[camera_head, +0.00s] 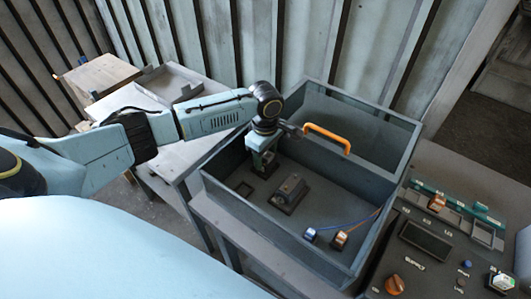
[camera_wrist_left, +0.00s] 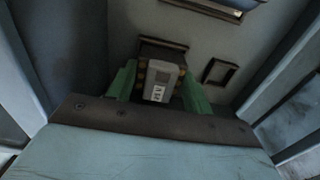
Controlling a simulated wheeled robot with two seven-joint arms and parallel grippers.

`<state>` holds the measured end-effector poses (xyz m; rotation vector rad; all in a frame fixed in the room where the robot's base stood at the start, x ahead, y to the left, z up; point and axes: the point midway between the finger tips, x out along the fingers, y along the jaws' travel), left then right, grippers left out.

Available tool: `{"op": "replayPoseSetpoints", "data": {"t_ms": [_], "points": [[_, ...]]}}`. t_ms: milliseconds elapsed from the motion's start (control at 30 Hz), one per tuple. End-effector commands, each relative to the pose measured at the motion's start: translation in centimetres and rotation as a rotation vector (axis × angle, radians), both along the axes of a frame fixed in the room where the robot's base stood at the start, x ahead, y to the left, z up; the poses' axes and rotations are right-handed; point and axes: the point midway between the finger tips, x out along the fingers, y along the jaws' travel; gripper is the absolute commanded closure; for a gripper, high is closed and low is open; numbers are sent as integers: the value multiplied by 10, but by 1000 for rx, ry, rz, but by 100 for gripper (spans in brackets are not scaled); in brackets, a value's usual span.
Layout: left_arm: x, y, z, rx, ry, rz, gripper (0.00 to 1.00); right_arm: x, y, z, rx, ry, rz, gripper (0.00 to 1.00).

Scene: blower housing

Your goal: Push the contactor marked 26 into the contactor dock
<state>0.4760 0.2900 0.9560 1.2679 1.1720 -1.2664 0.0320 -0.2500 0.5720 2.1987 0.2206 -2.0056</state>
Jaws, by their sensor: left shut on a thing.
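My left gripper (camera_head: 262,168) reaches down into the grey open-topped housing, near its left wall. In the left wrist view its green fingers (camera_wrist_left: 161,92) are shut on a contactor (camera_wrist_left: 165,76). The contactor has a grey front, dark sides with brass-coloured spots and a white label. The label is too small to read for certain. A dark raised edge (camera_wrist_left: 163,42), perhaps part of the contactor dock, shows just behind the contactor. I cannot tell how deep the contactor sits in it. My right gripper is not in view.
The housing (camera_head: 381,176) has high walls and an orange handle (camera_head: 327,138). Inside are a dark motor-like block (camera_head: 289,191) and blue and orange connectors (camera_head: 310,234) with cables. A small square frame (camera_wrist_left: 219,72) is beside the contactor. A control panel (camera_head: 425,240) stands at the right.

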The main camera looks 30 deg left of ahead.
Motion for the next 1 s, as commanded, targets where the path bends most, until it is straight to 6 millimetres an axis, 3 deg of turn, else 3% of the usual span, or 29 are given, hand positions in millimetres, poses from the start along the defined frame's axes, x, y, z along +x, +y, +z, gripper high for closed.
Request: {"op": "replayPoseSetpoints", "data": {"t_ms": [633,667,800,833,1000], "points": [[1,0,-13,0,-2,0,69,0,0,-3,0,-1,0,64],[1,0,-13,0,-2,-1,47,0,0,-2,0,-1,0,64],[0,0,-13,0,-2,0,28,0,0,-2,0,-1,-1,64],[0,0,-13,0,-1,0,24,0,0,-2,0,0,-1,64],[0,0,-13,0,-1,0,24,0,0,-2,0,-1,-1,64]]}}
